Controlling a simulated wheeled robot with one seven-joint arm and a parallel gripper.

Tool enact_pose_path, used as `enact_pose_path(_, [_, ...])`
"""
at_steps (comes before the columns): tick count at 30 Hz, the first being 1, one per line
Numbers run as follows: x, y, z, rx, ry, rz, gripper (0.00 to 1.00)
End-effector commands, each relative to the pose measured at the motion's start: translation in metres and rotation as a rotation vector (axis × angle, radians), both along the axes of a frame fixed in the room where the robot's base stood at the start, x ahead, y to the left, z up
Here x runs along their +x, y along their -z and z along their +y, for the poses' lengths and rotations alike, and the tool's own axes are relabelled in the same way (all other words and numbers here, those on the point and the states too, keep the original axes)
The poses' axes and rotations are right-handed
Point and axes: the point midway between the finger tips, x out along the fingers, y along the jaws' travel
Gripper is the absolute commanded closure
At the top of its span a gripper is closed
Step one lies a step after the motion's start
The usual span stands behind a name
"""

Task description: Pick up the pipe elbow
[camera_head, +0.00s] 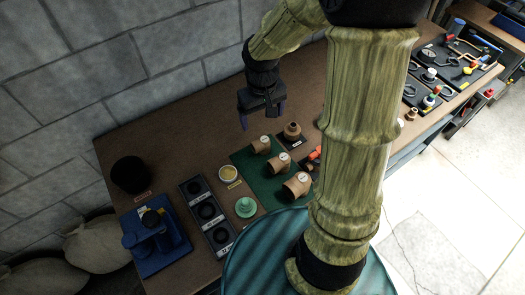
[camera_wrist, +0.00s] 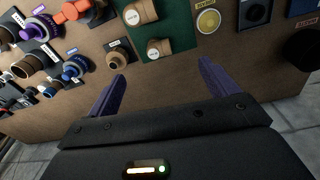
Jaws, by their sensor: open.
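Three tan pipe elbows with pale round labels stand in a row on a green mat (camera_head: 243,164): a small elbow (camera_head: 260,145), a middle elbow (camera_head: 279,163) and a larger elbow (camera_head: 297,185). In the wrist view the nearest elbow (camera_wrist: 158,48) and another elbow (camera_wrist: 140,12) show near the top. I cannot tell which one is the task's. My gripper (camera_head: 262,121) hangs above the bench, behind the row, its purple fingers apart and empty. In the wrist view my gripper (camera_wrist: 161,70) has its fingertips either side of the nearest elbow in the picture, touching nothing visible.
A brown fitting (camera_head: 292,130) on a dark plate stands beside the mat. A yellow-topped cup (camera_head: 228,173), a green part (camera_head: 245,207), a black rack (camera_head: 207,215) and a blue device (camera_head: 154,235) are to the left. A stone wall (camera_head: 150,60) backs the bench.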

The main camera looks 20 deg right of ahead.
Motion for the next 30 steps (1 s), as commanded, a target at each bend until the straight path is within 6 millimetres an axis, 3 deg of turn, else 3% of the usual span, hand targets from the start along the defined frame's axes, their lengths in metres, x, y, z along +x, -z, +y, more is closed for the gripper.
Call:
enact_pose_path(1, [0.016, 0.019, -0.001, 0.008, -0.014, 0.018, 0.14])
enact_pose_path(3, [0.032, 0.026, 0.000, 0.014, -0.036, 0.036, 0.14])
enact_pose_path(8, [0.050, 0.032, -0.001, 0.021, -0.056, 0.051, 0.14])
enact_pose_path(20, [0.051, 0.034, -0.001, 0.020, -0.059, 0.054, 0.14])
enact_pose_path(30, [0.050, 0.087, -0.001, 0.020, -0.061, 0.057, 0.14])
